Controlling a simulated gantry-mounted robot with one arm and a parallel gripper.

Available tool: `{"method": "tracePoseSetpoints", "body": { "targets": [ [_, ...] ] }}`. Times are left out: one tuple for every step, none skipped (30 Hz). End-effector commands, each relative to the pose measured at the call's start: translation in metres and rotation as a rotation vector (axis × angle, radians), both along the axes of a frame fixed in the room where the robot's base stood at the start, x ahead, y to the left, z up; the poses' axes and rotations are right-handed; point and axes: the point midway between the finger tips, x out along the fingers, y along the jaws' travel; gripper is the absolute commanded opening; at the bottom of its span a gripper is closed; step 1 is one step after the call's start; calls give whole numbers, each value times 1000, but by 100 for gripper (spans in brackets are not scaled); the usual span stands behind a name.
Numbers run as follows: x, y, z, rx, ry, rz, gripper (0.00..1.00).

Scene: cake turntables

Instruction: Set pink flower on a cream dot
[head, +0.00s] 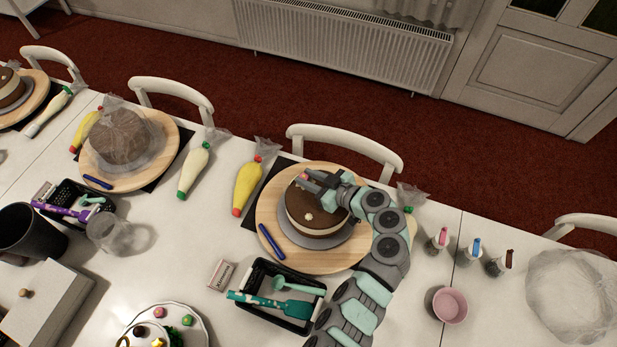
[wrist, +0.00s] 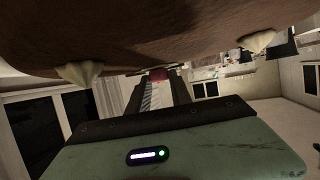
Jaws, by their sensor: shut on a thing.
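The chocolate-topped cake (head: 300,206) with a pale middle layer stands on a grey disc on the round wooden turntable (head: 270,192). A cream dot (head: 309,216) shows on its top in the head view. My gripper (head: 305,181) reaches in from the right over the far left part of the cake top. It is shut on a small pink flower (head: 304,176), which also shows between the fingertips in the wrist view (wrist: 157,74). The wrist view seems upside down, with cream dots (wrist: 80,73) and (wrist: 258,42) on the brown cake top. Whether the flower touches the cake is unclear.
A blue pen (head: 271,241) lies on the turntable's left side. A black basket (head: 258,275) with teal tools and a small box (head: 221,274) stand in front. A plate (head: 200,318) holds decorations.

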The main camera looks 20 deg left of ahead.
Motion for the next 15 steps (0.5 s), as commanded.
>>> {"method": "tracePoseSetpoints", "body": {
  "targets": [
    [0,0,0,0,0,0,0],
    [0,0,-1,0,0,0,0],
    [0,0,-2,0,0,0,0],
    [0,0,-3,0,0,0,0],
    [0,0,-4,0,0,0,0],
    [0,0,-4,0,0,0,0],
    [0,0,-5,0,-1,0,0],
    [0,0,-4,0,0,0,26],
    [0,0,-3,-1,1,1,29],
    [0,0,-3,-1,1,1,32],
    [0,0,-3,-1,1,1,34],
    [0,0,-3,-1,1,1,38],
    [0,0,-3,-1,0,0,40],
    [0,0,-3,-1,0,0,43],
    [0,0,-3,0,0,0,46]
  ]
}}
